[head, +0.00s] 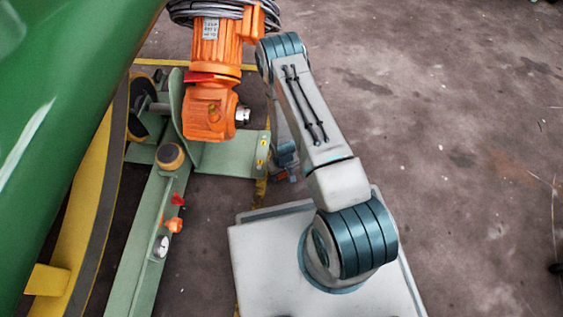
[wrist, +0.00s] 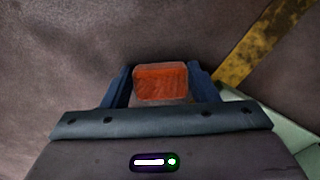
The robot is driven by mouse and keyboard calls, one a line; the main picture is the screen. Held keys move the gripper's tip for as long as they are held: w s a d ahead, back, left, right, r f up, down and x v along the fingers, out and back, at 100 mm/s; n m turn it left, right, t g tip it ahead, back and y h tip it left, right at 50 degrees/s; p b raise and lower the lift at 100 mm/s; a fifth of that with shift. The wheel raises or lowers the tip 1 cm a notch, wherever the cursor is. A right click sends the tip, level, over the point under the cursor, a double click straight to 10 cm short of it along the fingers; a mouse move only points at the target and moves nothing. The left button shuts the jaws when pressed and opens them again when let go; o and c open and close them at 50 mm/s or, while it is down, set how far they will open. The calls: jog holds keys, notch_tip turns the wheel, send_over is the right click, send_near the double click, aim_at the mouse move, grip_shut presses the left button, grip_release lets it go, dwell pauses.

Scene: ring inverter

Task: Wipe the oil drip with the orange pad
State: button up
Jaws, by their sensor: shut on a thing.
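The orange pad (wrist: 160,82) is between the two dark blue fingers of my gripper (wrist: 160,78) in the wrist view, with a finger against each side. My gripper is shut on it. In the head view my gripper (head: 287,166) hangs low behind my arm, just right of the green frame's end plate, and only a small reddish bit of the pad shows there. I cannot make out an oil drip for certain in either view; the floor under the pad is hidden.
An orange motor and gearbox (head: 210,108) stands left of my arm on a green frame (head: 150,232). A large green cylinder (head: 60,120) fills the left side. A yellow floor line (wrist: 262,45) runs beside the gripper. The concrete floor (head: 460,130) at right is open.

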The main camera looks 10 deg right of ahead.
jog(key=shift+d+r+p, duration=0.15)
jog(key=shift+r+p, duration=2.1)
jog(key=shift+r, duration=1.8)
